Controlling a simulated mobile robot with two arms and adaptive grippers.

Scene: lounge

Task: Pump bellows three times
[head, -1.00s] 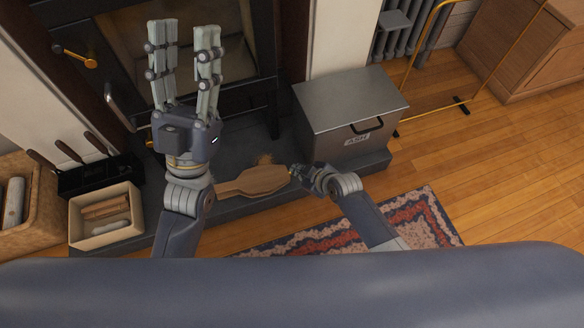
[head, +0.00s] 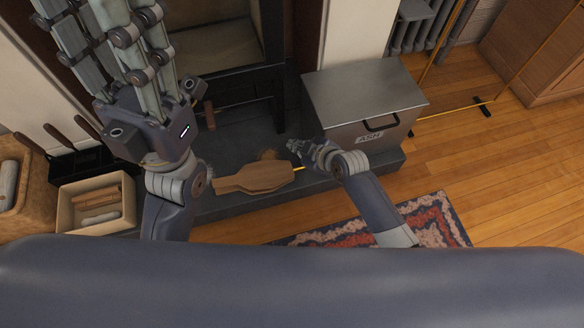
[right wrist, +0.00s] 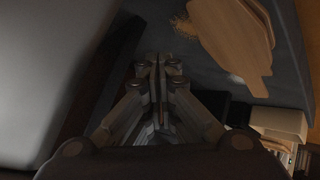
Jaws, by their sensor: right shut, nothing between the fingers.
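My right gripper (head: 292,146) is shut and empty, just above and right of the bellows, near the ash box. In the right wrist view its fingertips (right wrist: 158,62) are together, with the bellows apart from them. My left gripper (head: 100,14) is raised at the upper left, its fingers spread apart with nothing visible between them. Its fingertips reach the picture's top edge.
A metal ash box (head: 364,93) stands on the hearth (head: 228,208) to the right. A cream box (head: 97,222) holding wood pieces is at the left. A small bristly tan thing (head: 268,155) lies behind the bellows. A patterned rug (head: 437,222) is in front.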

